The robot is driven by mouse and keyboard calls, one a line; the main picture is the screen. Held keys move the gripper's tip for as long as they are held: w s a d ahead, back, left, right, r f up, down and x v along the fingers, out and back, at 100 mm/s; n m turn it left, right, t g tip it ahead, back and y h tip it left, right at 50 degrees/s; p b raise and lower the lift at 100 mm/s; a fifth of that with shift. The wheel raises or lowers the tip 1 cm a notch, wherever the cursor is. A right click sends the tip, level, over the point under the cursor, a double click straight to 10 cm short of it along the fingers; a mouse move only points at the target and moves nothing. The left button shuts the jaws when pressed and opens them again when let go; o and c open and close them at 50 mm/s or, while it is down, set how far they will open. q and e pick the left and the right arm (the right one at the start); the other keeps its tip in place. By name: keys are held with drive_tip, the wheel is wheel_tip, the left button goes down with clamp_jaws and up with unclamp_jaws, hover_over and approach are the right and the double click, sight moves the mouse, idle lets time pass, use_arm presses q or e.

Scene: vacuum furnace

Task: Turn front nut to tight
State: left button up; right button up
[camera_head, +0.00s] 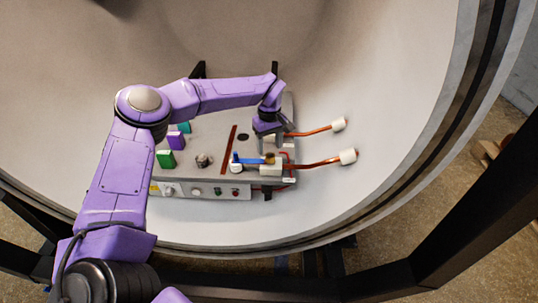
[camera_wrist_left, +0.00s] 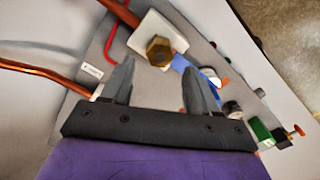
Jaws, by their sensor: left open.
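The front nut (camera_wrist_left: 159,50) is a brass hex nut on a white block (camera_wrist_left: 150,38) in the left wrist view. In the head view, the front block (camera_head: 272,169) is at the right end of the grey unit, and the nut (camera_head: 269,157) is small there. My left gripper (camera_head: 268,143) reaches down above this end. In the left wrist view, my left gripper's fingers (camera_wrist_left: 160,76) are spread and empty. The nut shows beyond the fingertips, roughly in line with the gap, and no contact shows. My right gripper is not in view.
A blue bar (camera_head: 249,160) lies beside the nut. Copper rods (camera_head: 318,164) with white ends stick out to the right. Green (camera_head: 165,159) and purple blocks and a knob stand on the unit (camera_head: 205,179). The curved chamber wall (camera_head: 370,100) surrounds it.

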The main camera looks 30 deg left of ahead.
sight(269, 154)
use_arm(q)
wheel_tip(269, 154, up, 6)
drive_tip(key=shift+b, duration=0.4)
drive_tip(key=shift+s+a, duration=0.1)
